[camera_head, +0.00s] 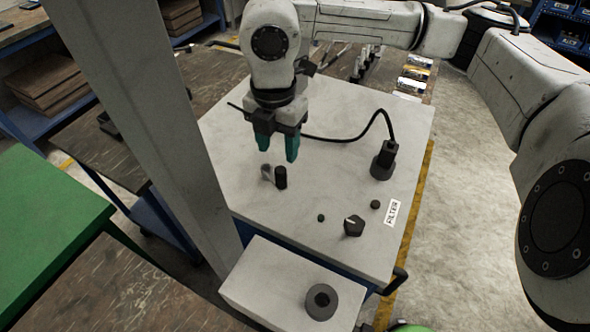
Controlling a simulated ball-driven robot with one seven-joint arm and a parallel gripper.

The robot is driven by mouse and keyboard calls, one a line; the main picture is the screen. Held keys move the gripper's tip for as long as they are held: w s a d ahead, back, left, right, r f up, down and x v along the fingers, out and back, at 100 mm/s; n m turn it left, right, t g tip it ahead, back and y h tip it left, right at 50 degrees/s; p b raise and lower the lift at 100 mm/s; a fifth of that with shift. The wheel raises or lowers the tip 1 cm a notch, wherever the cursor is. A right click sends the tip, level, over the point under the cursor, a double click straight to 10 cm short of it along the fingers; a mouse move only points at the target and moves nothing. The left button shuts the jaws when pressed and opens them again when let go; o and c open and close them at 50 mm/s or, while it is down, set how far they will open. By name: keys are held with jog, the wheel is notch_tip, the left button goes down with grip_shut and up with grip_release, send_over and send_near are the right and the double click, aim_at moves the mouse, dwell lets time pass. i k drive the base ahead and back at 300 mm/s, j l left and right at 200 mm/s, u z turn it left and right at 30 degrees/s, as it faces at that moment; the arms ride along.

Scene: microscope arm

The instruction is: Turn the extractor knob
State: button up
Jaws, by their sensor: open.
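A dark, angular knob (353,227) with a pale pointer line sits on the pale top of a cabinet (330,180), near its front edge. The pointer is aimed toward the upper left. My gripper (278,152) hangs pointing down above the cabinet top, with its two teal fingers apart and nothing between them. It is above and to the left of the knob, clear of it. A small black upright cylinder (281,178) and a shiny grey piece (267,173) stand just below the fingers.
Two small dark round pieces (321,217) (375,205) flank the knob. A FILTER label (392,212) is to its right. A black fitting (384,161) with a cable stands behind. A lower pale box (293,289) with a dark ring is in front. A green table (45,225) is left.

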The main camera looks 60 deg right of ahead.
aim_at(354, 226)
jog(key=k, duration=1.5)
